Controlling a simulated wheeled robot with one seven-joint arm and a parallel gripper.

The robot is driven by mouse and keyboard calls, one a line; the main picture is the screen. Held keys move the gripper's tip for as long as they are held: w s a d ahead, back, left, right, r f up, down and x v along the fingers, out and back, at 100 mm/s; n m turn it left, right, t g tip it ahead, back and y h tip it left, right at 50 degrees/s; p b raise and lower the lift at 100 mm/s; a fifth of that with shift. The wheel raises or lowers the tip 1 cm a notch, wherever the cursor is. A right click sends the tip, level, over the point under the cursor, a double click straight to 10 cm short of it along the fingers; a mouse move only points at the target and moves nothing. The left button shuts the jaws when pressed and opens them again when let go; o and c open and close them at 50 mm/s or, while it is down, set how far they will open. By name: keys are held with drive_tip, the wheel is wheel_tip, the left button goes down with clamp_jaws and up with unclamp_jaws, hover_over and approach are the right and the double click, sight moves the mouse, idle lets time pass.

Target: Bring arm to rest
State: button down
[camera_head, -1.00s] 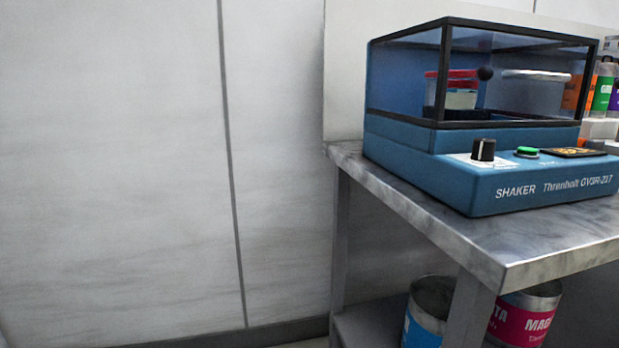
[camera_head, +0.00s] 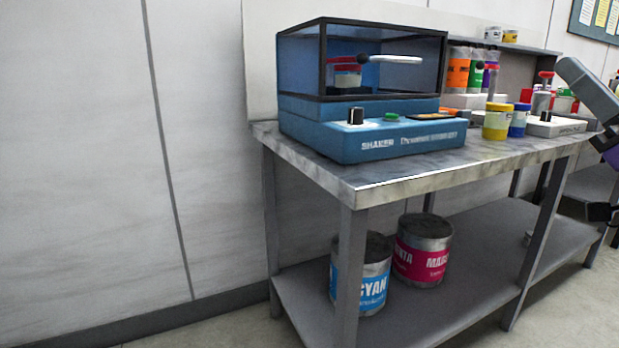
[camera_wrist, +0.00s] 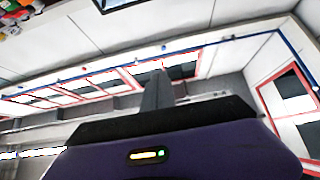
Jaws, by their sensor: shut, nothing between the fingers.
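In the wrist view my gripper (camera_wrist: 157,78) shows as a purple body with grey fingers shut together and nothing between them. Behind it are a pale wall and red-framed panels; no object is near the fingertips. In the head view part of my arm (camera_head: 590,95) enters at the right edge, raised beside the right part of the steel bench (camera_head: 390,185). The rest of the arm is cut off by the picture edge.
A blue shaker (camera_head: 380,138) with a dark-framed clear cover stands on the bench. Yellow (camera_head: 496,122) and blue (camera_head: 518,120) jars stand right of it. Cyan (camera_head: 362,275) and magenta (camera_head: 423,250) cans sit on the lower shelf. Floor in front is clear.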

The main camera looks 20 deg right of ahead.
drive_tip(key=s+d+f+m+g+h, duration=0.2)
drive_tip(key=d+f+m+h, duration=0.45)
drive_tip(key=h, duration=0.65)
drive_tip(key=a+f+m+g, duration=0.2)
drive_tip(key=a+f, duration=0.3)
drive_tip(key=f, duration=0.5)
drive_tip(key=a+f+m+g, duration=0.2)
drive_tip(key=a+f, duration=0.4)
drive_tip(key=f, duration=0.4)
drive_tip(key=s+a+f+n+g+y, duration=0.1)
drive_tip(key=s+a+f+n+y, duration=0.2)
drive_tip(key=a+f, duration=0.45)
drive_tip(key=s+a+f+n+y, duration=0.3)
drive_tip(key=s+a+f, duration=0.1)
drive_tip(key=a+f, duration=0.35)
drive_tip(key=s+a+f+n+g+y, duration=0.2)
drive_tip(key=s+a+f+y, duration=0.1)
drive_tip(key=s+a+f, duration=0.3)
drive_tip(key=s+a+f+n+g+y, duration=0.2)
drive_tip(key=s+a+f+y, duration=0.15)
drive_tip(key=s, duration=0.45)
wheel_tip(320, 180, up, 33)
drive_tip(key=p, duration=3.3)
drive_tip(key=shift+w, duration=0.3)
